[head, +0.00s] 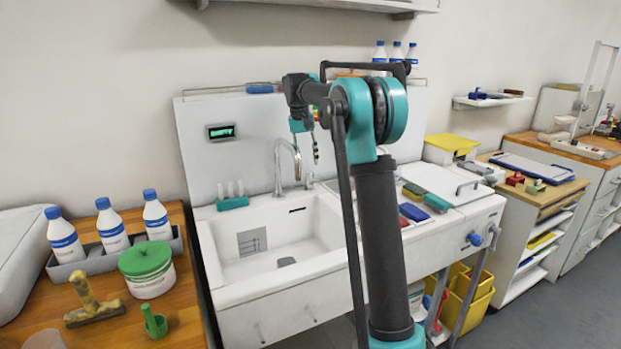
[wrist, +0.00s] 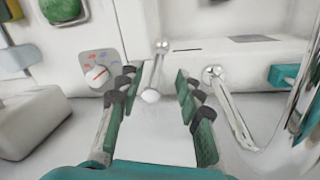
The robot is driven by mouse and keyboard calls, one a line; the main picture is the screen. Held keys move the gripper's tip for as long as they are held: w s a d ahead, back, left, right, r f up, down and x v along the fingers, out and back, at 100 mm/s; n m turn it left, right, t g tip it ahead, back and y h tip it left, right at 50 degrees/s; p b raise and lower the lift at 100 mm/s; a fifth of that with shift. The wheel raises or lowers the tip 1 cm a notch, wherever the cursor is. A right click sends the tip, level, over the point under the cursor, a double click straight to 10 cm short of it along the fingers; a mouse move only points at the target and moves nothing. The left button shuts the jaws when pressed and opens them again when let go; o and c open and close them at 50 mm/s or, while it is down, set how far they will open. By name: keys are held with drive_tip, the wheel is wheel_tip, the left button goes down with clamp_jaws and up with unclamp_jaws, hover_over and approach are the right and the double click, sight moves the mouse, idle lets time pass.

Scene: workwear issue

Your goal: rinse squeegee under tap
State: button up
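What looks like the squeegee (head: 92,305), with a mottled yellow handle and a wide dark base, lies on the wooden counter at the left. The chrome tap (head: 283,160) arches over the white sink (head: 225,270); no water stream shows. My gripper (head: 316,155) is beside the tap, partly hidden by my arm. In the wrist view its two green-padded fingers (wrist: 160,115) are apart, with nothing held. A small chrome lever with a pale round end (wrist: 150,96) shows between them; I cannot tell whether they touch it. The tap's spout (wrist: 300,75) is at the right.
A dial with red and blue marks (wrist: 99,70) is on the wall panel. White bottles (head: 112,228), a green-lidded tub (head: 147,270) and a green scoop (head: 154,322) crowd the left counter. Coloured blocks (head: 413,212) lie right of the sink. The basin is mostly clear.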

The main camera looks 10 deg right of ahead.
sight(312, 181)
drive_tip(key=f, duration=0.2)
drive_tip(key=d+f, duration=0.1)
drive_tip(key=f, duration=0.4)
drive_tip(key=shift+d+f, duration=0.15)
drive_tip(key=shift+f, duration=0.05)
clamp_jaws()
